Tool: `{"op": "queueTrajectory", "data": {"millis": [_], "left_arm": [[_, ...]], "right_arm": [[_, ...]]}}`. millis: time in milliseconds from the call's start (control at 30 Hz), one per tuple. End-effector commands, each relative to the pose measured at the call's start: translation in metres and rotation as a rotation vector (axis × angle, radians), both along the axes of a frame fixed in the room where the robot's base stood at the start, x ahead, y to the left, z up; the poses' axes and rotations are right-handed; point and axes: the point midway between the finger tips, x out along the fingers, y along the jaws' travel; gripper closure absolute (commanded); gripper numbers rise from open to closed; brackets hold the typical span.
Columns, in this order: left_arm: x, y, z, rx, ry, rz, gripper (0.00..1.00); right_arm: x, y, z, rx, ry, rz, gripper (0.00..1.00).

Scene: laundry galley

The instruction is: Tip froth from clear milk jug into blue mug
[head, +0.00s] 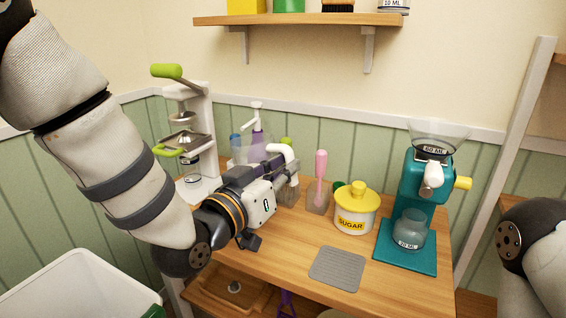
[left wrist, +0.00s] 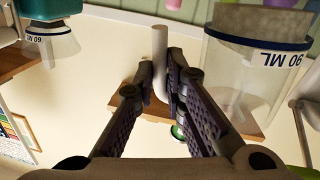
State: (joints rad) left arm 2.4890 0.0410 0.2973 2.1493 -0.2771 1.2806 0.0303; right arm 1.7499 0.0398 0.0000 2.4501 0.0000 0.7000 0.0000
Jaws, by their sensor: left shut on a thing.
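My left gripper (head: 282,166) is shut on the white curved handle (head: 285,149) of a clear jug (head: 287,192), at the back middle of the wooden counter. In the left wrist view, the fingers (left wrist: 161,75) close on the handle (left wrist: 160,50), beside the clear jug (left wrist: 240,80) marked 90 ML. That view is upside down; the jug looks upright, with greyish contents near its blue line. In the head view the jug is largely hidden by my gripper. A blue item (head: 235,141) shows behind; I cannot tell whether it is the mug. My right gripper is out of view.
A yellow-lidded sugar jar (head: 355,212), a pink-handled tool in a cup (head: 319,195) and a teal grinder (head: 418,185) stand to the right. A juicer press (head: 198,140) stands left. A grey mat (head: 338,269) lies bare in front. A shelf (head: 300,19) hangs above.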

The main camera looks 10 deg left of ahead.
Motion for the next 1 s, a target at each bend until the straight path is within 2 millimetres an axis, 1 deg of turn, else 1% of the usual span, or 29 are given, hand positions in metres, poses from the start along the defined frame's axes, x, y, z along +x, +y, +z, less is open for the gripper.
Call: {"op": "queueTrajectory", "data": {"millis": [100,167,233,267,467,567,700,1000], "left_arm": [[0.000,-0.001,-0.008,-0.038,0.020,0.000,1.00],[0.000,-0.001,-0.008,-0.064,0.030,0.001,1.00],[-0.001,0.000,-0.003,-0.133,0.058,0.002,1.00],[0.000,0.001,-0.004,-0.211,0.098,0.004,1.00],[0.001,0.001,-0.019,-0.301,0.151,0.002,1.00],[0.004,0.008,-0.017,-0.437,0.213,0.004,1.00],[0.007,0.013,-0.014,-0.553,0.272,0.001,1.00],[0.011,0.022,-0.001,-0.686,0.339,0.001,1.00]], "right_arm": [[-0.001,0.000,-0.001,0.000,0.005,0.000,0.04],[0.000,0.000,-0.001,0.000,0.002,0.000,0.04],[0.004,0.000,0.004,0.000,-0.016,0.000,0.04],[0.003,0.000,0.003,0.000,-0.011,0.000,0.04],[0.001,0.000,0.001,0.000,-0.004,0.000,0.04],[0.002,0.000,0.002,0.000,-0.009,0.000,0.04],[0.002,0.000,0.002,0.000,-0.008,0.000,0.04],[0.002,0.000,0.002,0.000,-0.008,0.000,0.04]]}}
